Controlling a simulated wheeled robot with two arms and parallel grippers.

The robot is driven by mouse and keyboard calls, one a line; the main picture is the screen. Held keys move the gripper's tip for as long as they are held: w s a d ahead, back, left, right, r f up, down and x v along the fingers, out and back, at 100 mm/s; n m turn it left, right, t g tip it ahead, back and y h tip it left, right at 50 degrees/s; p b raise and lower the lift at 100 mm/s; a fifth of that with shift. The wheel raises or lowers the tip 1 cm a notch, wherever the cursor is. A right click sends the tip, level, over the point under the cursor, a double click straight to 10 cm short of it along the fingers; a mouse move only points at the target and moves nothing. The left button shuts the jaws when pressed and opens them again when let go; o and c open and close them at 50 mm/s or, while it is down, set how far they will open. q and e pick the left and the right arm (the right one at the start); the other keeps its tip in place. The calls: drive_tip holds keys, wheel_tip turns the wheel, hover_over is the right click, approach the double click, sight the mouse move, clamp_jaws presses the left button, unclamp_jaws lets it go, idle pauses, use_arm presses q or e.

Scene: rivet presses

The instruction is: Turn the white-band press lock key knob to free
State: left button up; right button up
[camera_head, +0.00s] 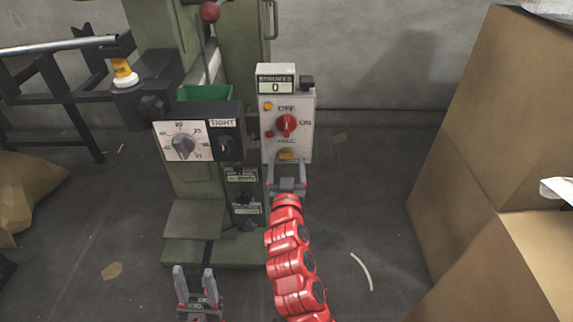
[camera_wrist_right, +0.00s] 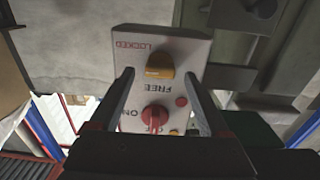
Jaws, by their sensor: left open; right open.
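A grey control box (camera_head: 298,98) is fixed to the front of a green press (camera_head: 205,190). My left gripper (camera_head: 195,272) is open and empty, low in front of the press base.
A red selector knob (camera_head: 286,126) with OFF and ON labels sits above the yellow knob. A dial box (camera_head: 183,146) is to the left. A yellow post with a white ring (camera_head: 124,78) stands further left. Cardboard boxes (camera_head: 470,190) fill the right; floor between is mostly clear.

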drive_tip(key=shift+w, duration=0.4)
clamp_jaws()
